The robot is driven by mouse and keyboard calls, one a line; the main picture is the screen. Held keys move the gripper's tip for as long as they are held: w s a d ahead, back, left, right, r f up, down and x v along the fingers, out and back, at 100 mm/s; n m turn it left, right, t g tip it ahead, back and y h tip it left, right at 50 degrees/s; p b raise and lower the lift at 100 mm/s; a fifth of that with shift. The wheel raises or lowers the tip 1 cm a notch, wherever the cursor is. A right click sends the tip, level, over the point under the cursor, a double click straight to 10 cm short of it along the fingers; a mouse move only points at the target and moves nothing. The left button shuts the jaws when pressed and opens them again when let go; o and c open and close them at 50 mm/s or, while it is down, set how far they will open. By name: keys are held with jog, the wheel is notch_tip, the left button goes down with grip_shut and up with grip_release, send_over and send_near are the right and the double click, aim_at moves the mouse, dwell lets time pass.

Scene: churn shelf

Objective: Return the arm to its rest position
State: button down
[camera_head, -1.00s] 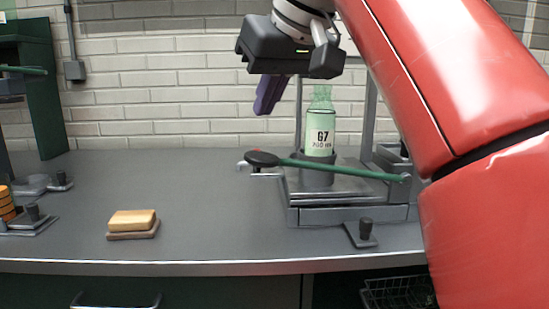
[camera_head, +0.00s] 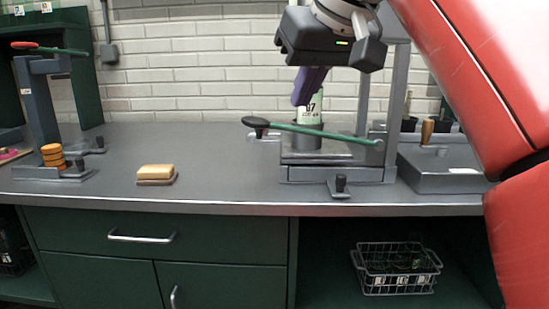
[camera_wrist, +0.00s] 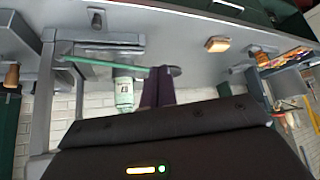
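My gripper (camera_head: 300,102) has dark purple fingers and hangs above the bench, in front of the upper part of a green bottle (camera_head: 309,117) in the head view. In the wrist view the fingers (camera_wrist: 159,72) lie side by side, shut, with nothing seen between them. The bottle, labelled G7, stands upright in a grey holder on a metal press (camera_head: 340,174). It shows beside the fingers and apart from them in the wrist view (camera_wrist: 124,92). My red upper arm fills the right of the head view.
A green lever (camera_head: 325,132) with a dark knob crosses in front of the bottle. A yellow sponge-like block (camera_head: 157,170) sits on the bench (camera_head: 230,165). Orange discs (camera_head: 53,155) stand on a left fixture. A wire basket (camera_head: 397,268) is below. The bench's middle is clear.

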jog(key=s+d+f+m+h, duration=0.1)
jog(key=s+d+f, duration=0.2)
jog(key=f, duration=0.9)
jog(key=s+d+f+m+h, duration=0.1)
jog(key=s+d+f, duration=0.3)
jog(key=f, duration=0.9)
jog(key=s+d+f+m+g+h, duration=0.1)
jog(key=s+d+f+m, duration=0.2)
jog(key=f, duration=1)
jog(key=s+d, duration=0.1)
jog(key=s, duration=0.2)
jog(key=c, duration=2.1)
grip_release()
jog(key=shift+d, duration=0.1)
